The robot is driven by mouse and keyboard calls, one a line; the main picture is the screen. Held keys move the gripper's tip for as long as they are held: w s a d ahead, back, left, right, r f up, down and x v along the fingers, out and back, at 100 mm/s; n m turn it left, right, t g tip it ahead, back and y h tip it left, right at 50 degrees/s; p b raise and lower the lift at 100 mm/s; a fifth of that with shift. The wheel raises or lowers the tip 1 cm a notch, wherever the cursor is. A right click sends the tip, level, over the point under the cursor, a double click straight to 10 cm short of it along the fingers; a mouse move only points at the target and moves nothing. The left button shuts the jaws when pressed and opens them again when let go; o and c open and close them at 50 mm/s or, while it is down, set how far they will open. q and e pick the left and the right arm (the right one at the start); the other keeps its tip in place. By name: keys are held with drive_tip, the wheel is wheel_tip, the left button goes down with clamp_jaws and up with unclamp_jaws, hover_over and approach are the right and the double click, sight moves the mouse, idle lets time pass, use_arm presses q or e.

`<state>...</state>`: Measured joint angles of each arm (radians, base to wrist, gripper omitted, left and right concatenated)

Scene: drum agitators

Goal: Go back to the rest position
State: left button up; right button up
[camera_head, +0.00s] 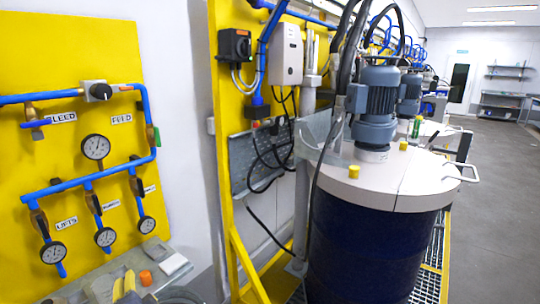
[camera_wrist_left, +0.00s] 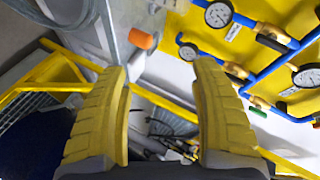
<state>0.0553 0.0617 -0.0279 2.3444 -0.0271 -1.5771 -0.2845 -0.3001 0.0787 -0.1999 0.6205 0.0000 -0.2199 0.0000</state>
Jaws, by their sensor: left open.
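My left gripper (camera_wrist_left: 165,85) shows in the left wrist view with its two yellow ribbed fingers apart and nothing between them. It hangs in free space, with a yellow frame, a metal shelf edge and the gauge panel behind it.
A yellow panel (camera_head: 70,130) at left carries blue pipes, valves and gauges (camera_head: 97,147). A shelf below it holds an orange object (camera_head: 146,278), also in the wrist view (camera_wrist_left: 142,39). A blue drum (camera_head: 365,245) with white lid and motor (camera_head: 375,105) stands at centre right. Floor (camera_head: 500,200) is clear at right.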

use_arm(q)
drive_tip(key=s+d+f+g+h, duration=0.1)
drive_tip(key=s+d+f+g, duration=0.1)
drive_tip(key=s+f, duration=0.85)
drive_tip(key=s+d+f+g+h, duration=0.1)
drive_tip(key=s+d+f+g, duration=0.15)
drive_tip(key=s+f, duration=0.85)
drive_tip(key=s+d+f+g+h, duration=0.1)
drive_tip(key=s+d+f, duration=0.1)
drive_tip(key=f, duration=0.7)
drive_tip(key=s+d+f+g+h, duration=0.1)
drive_tip(key=s+f, duration=0.1)
drive_tip(key=f, duration=0.8)
drive_tip(key=s+d+f+g+h, duration=0.1)
drive_tip(key=s+d+f, duration=0.1)
drive_tip(key=f, duration=0.7)
drive_tip(key=s+f+n+g+h, duration=0.1)
drive_tip(key=s+f+n+g, duration=0.2)
drive_tip(key=s+f, duration=1.7)
drive_tip(key=shift+s+f+n+h, duration=0.3)
drive_tip(key=shift+s+f+h, duration=0.1)
drive_tip(key=shift+s, duration=0.7)
drive_tip(key=shift+a, duration=0.1)
